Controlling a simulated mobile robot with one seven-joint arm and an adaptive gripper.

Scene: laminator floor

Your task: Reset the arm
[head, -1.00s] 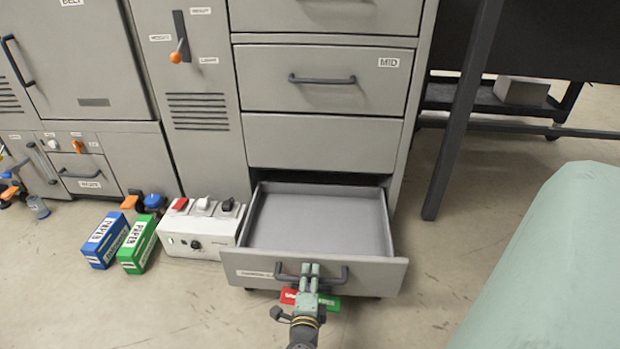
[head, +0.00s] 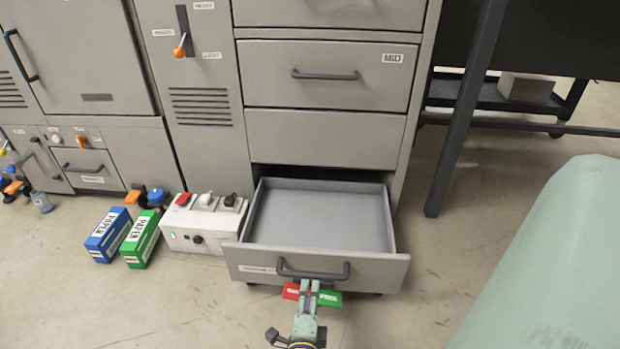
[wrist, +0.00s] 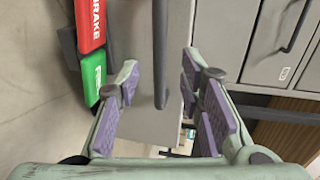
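My gripper (head: 310,285) is in front of the open bottom drawer (head: 262,265), just below its handle (head: 312,274) in the head view. In the wrist view my gripper (wrist: 160,90) has its two purple-padded fingers well apart, with nothing held between them. The dark handle (wrist: 160,55) shows beyond and between the fingertips, apart from the pads. The drawer is pulled out and its visible inside is empty.
Red (head: 291,291) and green (head: 328,298) pedals lie low by the drawer front, close to my gripper. A white switch box (head: 190,240) and blue (head: 108,234) and green (head: 140,240) boxes stand left. Floor at right is partly clear.

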